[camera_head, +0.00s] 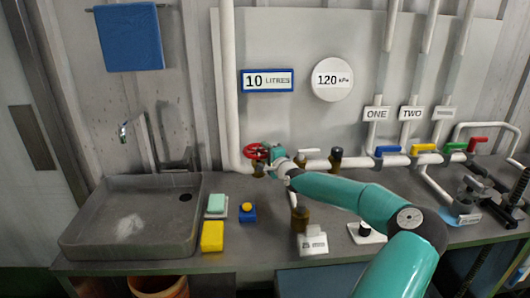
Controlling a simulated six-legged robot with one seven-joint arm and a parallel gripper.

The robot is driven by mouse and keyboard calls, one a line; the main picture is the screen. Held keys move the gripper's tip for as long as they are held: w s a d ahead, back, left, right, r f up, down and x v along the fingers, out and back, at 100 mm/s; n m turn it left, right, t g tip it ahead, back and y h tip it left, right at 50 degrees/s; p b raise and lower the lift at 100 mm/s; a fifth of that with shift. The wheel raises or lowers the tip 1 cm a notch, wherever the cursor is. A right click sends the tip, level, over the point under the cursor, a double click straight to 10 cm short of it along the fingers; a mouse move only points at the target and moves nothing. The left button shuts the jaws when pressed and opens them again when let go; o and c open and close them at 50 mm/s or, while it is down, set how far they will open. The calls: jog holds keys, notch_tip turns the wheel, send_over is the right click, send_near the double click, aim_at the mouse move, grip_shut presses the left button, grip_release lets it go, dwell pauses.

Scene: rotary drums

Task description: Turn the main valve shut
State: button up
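The red valve wheel (256,152) sits on the white pipe at the foot of the tall vertical pipe, above the counter. My teal arm reaches from the lower right to it. My gripper (268,156) is at the wheel's right side and seems to touch or overlap it. The fingers are too small and partly hidden, so I cannot tell whether they grip the rim. Lever valves in blue (388,150), yellow (424,148), green (456,147) and red (478,143) sit on the pipe to the right.
A grey sink (78,226) is at left. A soap dish (216,207), yellow sponge (212,236) and blue-yellow button box (247,212) lie beside it. A brown bottle (300,220) and label stand (313,243) are close to my arm. A "10 LITRES" sign (267,81) and "120" gauge (332,79) hang above.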

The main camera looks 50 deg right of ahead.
jog(key=shift+w+d, duration=0.1)
jog(key=shift+w, duration=0.25)
grip_shut()
